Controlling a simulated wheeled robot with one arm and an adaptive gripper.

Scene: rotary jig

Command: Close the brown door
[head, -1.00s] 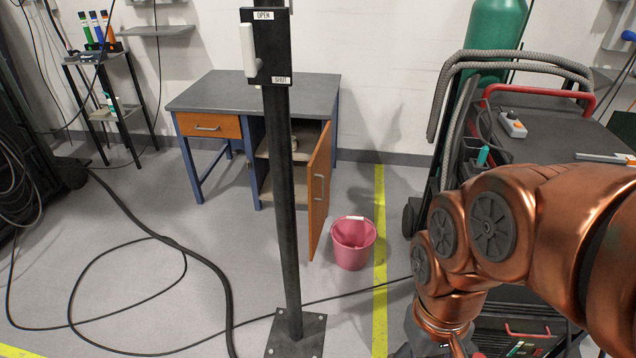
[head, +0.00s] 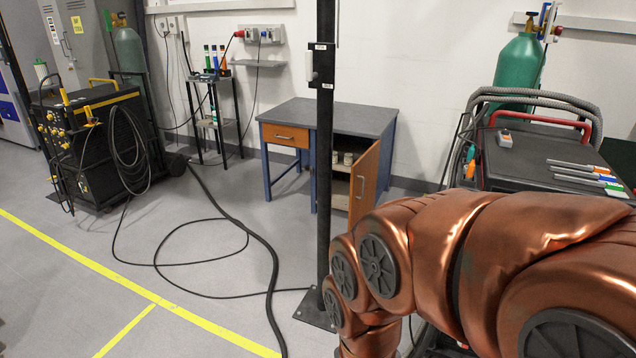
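The brown door (head: 364,184) belongs to the cupboard on the right side of a grey-topped desk (head: 325,117). It stands open, swung out toward me, with a metal handle on its face. Part of the open cupboard shows to its left, with small pale items inside (head: 348,158). The door's lower part is hidden behind my copper-coloured arm, which fills the lower right. My gripper is out of the picture, so its distance from the door cannot be seen.
A black post (head: 324,170) with a white lever stands in front of the desk. Cables (head: 225,215) curl over the floor at left. A black welding machine (head: 97,145) stands far left; a dark cart (head: 545,150) with a green cylinder (head: 520,72) stands right.

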